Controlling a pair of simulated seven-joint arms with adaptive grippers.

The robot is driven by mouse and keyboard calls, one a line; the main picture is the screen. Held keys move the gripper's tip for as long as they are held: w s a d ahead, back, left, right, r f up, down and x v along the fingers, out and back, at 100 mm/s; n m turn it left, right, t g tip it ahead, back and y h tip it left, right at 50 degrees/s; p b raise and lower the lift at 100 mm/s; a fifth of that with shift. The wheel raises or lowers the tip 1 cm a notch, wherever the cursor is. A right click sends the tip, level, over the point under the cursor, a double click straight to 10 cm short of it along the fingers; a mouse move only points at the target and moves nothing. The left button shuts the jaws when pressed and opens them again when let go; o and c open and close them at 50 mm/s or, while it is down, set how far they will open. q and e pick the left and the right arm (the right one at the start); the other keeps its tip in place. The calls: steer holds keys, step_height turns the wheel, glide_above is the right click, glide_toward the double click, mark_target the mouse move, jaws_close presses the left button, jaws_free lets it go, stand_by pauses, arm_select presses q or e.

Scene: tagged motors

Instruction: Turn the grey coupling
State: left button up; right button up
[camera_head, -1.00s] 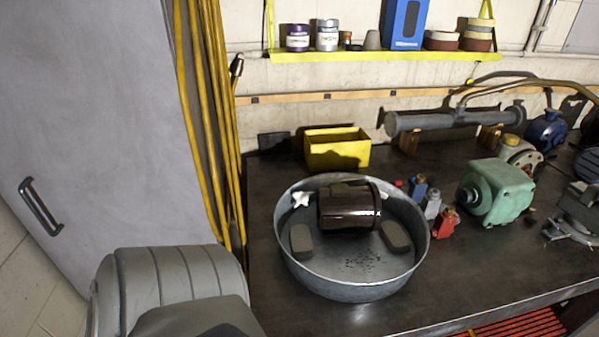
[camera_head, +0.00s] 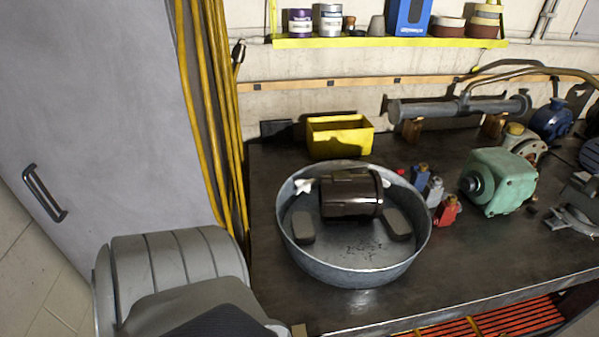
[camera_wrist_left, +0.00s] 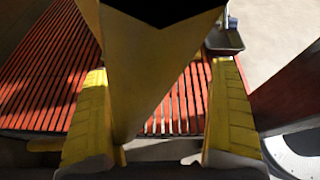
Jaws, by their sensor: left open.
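A dark brown motor (camera_head: 350,196) lies on its side in a round metal tub (camera_head: 357,271) on the bench, in the head view. A green motor (camera_head: 508,182) stands to the right of the tub, with a round grey part (camera_head: 474,184) on its left face. I cannot tell whether this part is the grey coupling. My left gripper (camera_wrist_left: 158,105) shows only in the left wrist view. Its two yellow fingers are apart, with slatted red flooring or shelving behind them. My right gripper is not in view.
Small blue, grey and red pieces (camera_head: 446,211) stand between the tub and green motor. A yellow bin (camera_head: 340,137) is behind the tub, and a grey pipe (camera_head: 455,107) lies at the back. The bench front (camera_head: 460,285) is clear. Red slats (camera_head: 500,322) show below.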

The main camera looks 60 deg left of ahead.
arm_select(q)
steer(key=x, duration=1)
steer(key=shift+f, duration=0.1)
steer(key=shift+w, duration=0.1)
steer(key=c, duration=1.2)
steer(key=shift+c, duration=0.2)
